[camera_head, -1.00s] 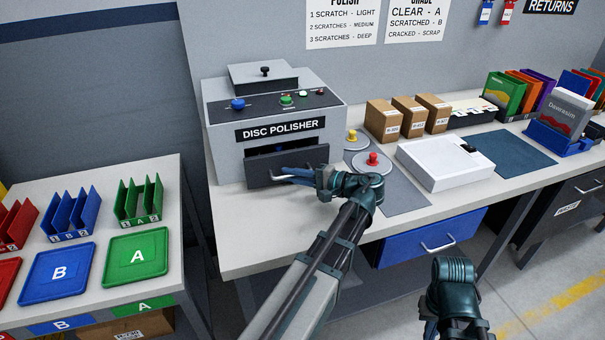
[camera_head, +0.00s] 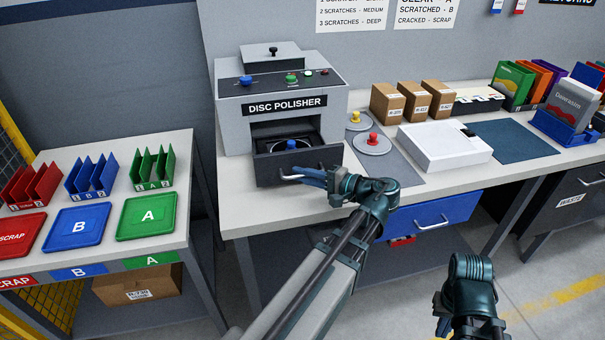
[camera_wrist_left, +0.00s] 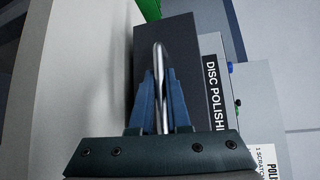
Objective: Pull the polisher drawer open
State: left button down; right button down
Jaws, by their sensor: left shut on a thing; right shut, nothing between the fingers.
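The grey disc polisher (camera_head: 235,130) stands at the left end of the workbench. Its dark drawer (camera_head: 268,176) is pulled part way out, and a round platter with a blue knob (camera_head: 291,145) shows inside. My left gripper (camera_head: 300,174) is shut on the metal drawer handle (camera_head: 290,177). In the left wrist view the blue fingers (camera_wrist_left: 161,100) sit on either side of the handle bar (camera_wrist_left: 159,70), against the dark drawer front (camera_wrist_left: 185,50). My right arm (camera_head: 468,295) shows at the bottom right, but its fingertips are not visible.
Two pads with yellow and red knobs (camera_head: 373,140) lie right of the polisher. A white box (camera_head: 445,144), cardboard boxes (camera_head: 412,101) and a blue bench drawer (camera_head: 430,213) are further right. A side table with trays (camera_head: 147,216) stands left. Bench space before the drawer is clear.

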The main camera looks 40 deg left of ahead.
pick_arm(q)
jog(key=c, duration=0.9)
grip_release()
jog(key=d, duration=0.4)
jog(key=w+d+r+p, duration=0.1)
jog(key=d, duration=0.4)
jog(key=d+r+p, duration=0.1)
jog(key=d, duration=0.3)
jog(key=shift+w+d, duration=0.15)
jog(key=shift+d, duration=0.15)
jog(key=s+d+f+m+h+p, duration=0.1)
jog(key=s+d+f+h+p, duration=0.1)
jog(key=s+d+h+p, duration=0.1)
jog(key=s+d+f+m+h+p, duration=0.1)
jog(key=d+h+p, duration=0.4)
jog(key=d, duration=0.5)
jog(key=s+d+f+m+t+h+p, duration=0.1)
jog(key=s+d+f+h+p, duration=0.2)
jog(key=s+d+h+p, duration=0.1)
jog(key=shift+s+d+f+h, duration=0.15)
jog(key=shift+s+d+h, duration=0.2)
jog(key=shift+d+h, duration=0.4)
jog(key=shift+s+d+f+h, duration=0.15)
jog(key=shift+s+d+h, duration=0.15)
jog(key=shift+d+h, duration=0.4)
